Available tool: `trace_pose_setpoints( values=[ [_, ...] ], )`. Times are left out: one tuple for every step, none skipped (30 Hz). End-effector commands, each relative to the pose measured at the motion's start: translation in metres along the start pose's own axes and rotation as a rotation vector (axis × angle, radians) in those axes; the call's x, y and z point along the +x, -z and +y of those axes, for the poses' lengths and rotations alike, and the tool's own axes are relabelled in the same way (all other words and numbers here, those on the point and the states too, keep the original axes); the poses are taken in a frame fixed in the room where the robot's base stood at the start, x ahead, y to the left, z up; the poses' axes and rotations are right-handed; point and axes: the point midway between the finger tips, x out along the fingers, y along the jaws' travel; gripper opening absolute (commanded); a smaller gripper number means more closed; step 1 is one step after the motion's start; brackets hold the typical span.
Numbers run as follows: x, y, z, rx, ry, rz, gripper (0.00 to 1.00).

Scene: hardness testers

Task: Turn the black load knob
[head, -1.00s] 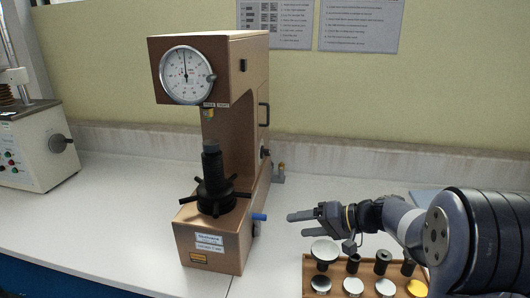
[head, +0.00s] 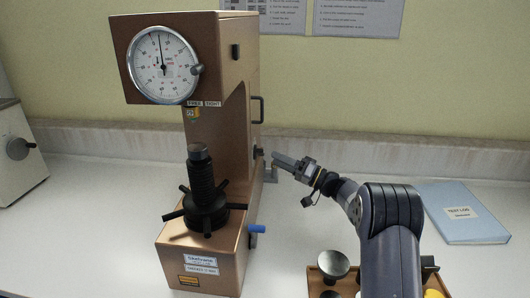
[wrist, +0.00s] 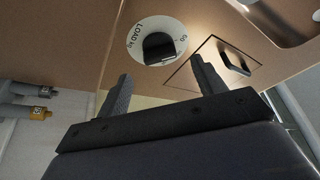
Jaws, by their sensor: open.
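The hardness tester (head: 238,85) is a copper-brown machine with a round dial gauge (head: 162,65). The black load knob (wrist: 158,47) sits on a white disc (wrist: 147,29) marked "LOAD kg" on the tester's side panel. In the head view the knob (head: 258,151) shows small and edge-on at the tester's right side. My gripper (head: 283,161) is open beside that side, level with the knob. In the wrist view my two fingers (wrist: 163,85) are apart and empty. The knob lies just beyond them and between them in the picture; contact is not visible.
A panel with a black handle (wrist: 234,58) is right of the knob. Pipe fittings (wrist: 38,113) are at left in the wrist view. A blue lever (head: 256,229) sticks out low on the tester. A wooden tray (head: 318,284) and blue book (head: 462,212) lie on the bench.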

Motion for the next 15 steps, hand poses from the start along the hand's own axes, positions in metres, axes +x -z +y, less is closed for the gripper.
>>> trace_pose_setpoints(
  values=[
    [0.012,0.001,-0.001,0.001,0.001,-0.002,0.65],
    [0.017,0.0,-0.001,0.001,0.002,-0.003,0.65],
    [0.024,0.001,-0.001,0.001,0.001,-0.002,0.65],
    [0.029,0.001,-0.001,0.001,0.001,-0.001,0.65],
    [0.033,0.001,-0.001,0.001,0.001,-0.001,0.65],
    [0.038,0.001,-0.001,0.001,0.001,-0.001,0.65],
    [0.041,0.001,-0.001,0.001,0.0,-0.001,0.65],
    [0.044,0.001,-0.001,0.001,-0.001,-0.001,0.65],
    [0.048,0.001,0.0,0.001,-0.001,-0.001,0.65],
    [0.05,0.0,0.0,0.001,-0.001,-0.001,0.65],
    [0.051,0.0,0.0,0.001,-0.001,-0.001,0.65],
    [0.053,0.0,0.0,0.002,-0.001,-0.001,0.65],
    [0.053,0.0,0.0,0.002,-0.001,-0.001,0.65],
    [0.054,0.0,0.0,0.002,-0.001,-0.001,0.65],
    [0.054,0.0,0.0,0.002,-0.001,-0.001,0.65]
  ],
)
